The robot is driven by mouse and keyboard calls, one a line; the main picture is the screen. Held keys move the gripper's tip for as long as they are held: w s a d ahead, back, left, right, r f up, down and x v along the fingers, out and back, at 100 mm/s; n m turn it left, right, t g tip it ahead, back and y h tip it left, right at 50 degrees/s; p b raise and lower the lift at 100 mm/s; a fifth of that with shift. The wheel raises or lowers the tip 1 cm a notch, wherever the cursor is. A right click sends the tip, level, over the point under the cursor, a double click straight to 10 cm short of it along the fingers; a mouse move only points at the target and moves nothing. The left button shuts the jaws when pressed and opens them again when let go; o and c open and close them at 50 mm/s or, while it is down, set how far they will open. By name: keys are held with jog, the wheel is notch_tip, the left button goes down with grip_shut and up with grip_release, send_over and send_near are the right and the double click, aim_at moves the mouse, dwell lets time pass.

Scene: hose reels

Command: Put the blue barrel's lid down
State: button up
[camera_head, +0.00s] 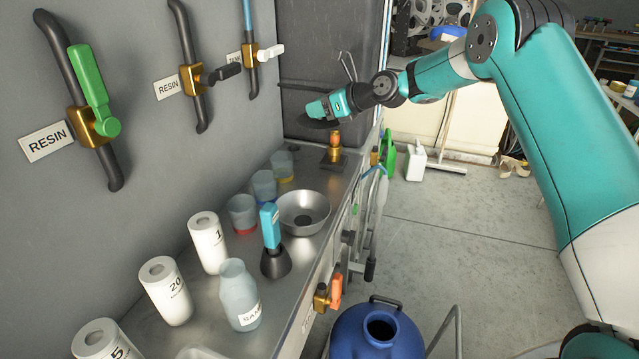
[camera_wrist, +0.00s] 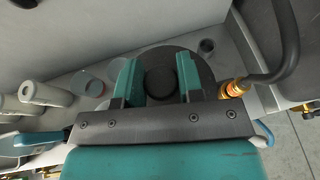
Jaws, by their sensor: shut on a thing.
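The blue barrel (camera_head: 352,332) stands on the floor at the bottom of the head view, in front of the steel bench, with its round top opening uncovered. My gripper (camera_head: 320,110) is at the far end of the bench, well away from the barrel. It is shut on a dark round lid (camera_head: 316,123), seen nearly edge-on just under the fingers. In the wrist view my gripper (camera_wrist: 159,78) has one finger on each side of the knob of the black lid (camera_wrist: 206,68). The lid appears to be above the bench top; the exact gap is unclear.
On the steel bench (camera_head: 318,178) stand a metal bowl (camera_head: 303,212), several cups, white containers and a blue-handled tool (camera_head: 271,230). A brass fitting (camera_head: 335,150) rises just below my gripper. Valve pipes line the wall at left. Open floor (camera_head: 480,240) lies right of the bench.

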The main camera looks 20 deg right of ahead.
notch_tip(320, 180, down, 19)
jog(key=shift+r, duration=0.15)
jog(key=o, duration=1)
jog(key=shift+c, duration=0.2)
